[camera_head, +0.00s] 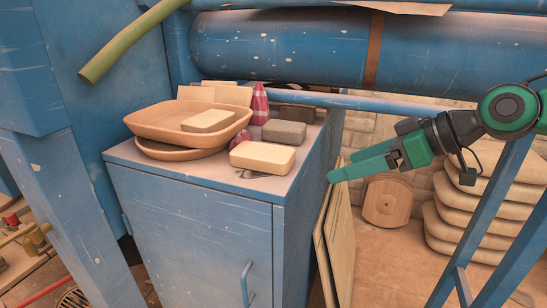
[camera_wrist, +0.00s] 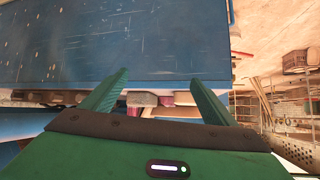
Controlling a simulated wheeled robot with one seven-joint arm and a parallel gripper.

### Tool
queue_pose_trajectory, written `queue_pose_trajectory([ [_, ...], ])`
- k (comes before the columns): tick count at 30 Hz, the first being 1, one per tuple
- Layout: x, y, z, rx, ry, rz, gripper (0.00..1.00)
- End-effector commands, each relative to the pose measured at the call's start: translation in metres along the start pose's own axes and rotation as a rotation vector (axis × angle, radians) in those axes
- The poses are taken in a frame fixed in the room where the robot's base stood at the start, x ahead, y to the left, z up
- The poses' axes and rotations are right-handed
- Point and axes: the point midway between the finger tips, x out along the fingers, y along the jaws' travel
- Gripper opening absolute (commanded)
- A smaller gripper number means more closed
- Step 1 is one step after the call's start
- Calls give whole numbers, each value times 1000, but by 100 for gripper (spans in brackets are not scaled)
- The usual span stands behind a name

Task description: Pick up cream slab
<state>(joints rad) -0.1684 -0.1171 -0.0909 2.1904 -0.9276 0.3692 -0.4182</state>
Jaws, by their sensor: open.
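A cream slab (camera_head: 263,157) with rounded edges lies flat near the front right of the blue cabinet top. Another cream slab (camera_head: 208,121) lies in the stacked tan trays (camera_head: 137,123) to its left. A grey slab (camera_head: 284,132) lies just behind the front cream slab. My gripper (camera_head: 333,176) is open and empty, right of the cabinet and apart from every slab, its green fingers pointing left. In the wrist view its spread fingers (camera_wrist: 158,77) show, with small pale blocks (camera_wrist: 140,98) between them; I cannot tell which these are.
The blue cabinet (camera_head: 190,215) stands below a large blue cylinder (camera_head: 280,45) and a thin blue rail (camera_head: 310,99). Boards (camera_head: 340,240) lean on the cabinet's right side. Stacked sacks (camera_head: 470,215) lie behind blue struts.

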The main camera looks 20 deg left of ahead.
Motion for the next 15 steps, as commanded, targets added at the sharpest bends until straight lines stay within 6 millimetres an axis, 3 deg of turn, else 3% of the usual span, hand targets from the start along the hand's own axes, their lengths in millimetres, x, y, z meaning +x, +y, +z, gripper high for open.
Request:
queue_pose_trajectory([
  [1, 11, -16, -23, -61, 53, -61, 80],
  [3, 18, -37, -47, -127, 119, -127, 80],
  [6, 23, -57, -69, -185, 184, -188, 80],
  [11, 34, -70, -82, -214, 219, -222, 80],
  [15, 53, -75, -86, -213, 219, -221, 80],
])
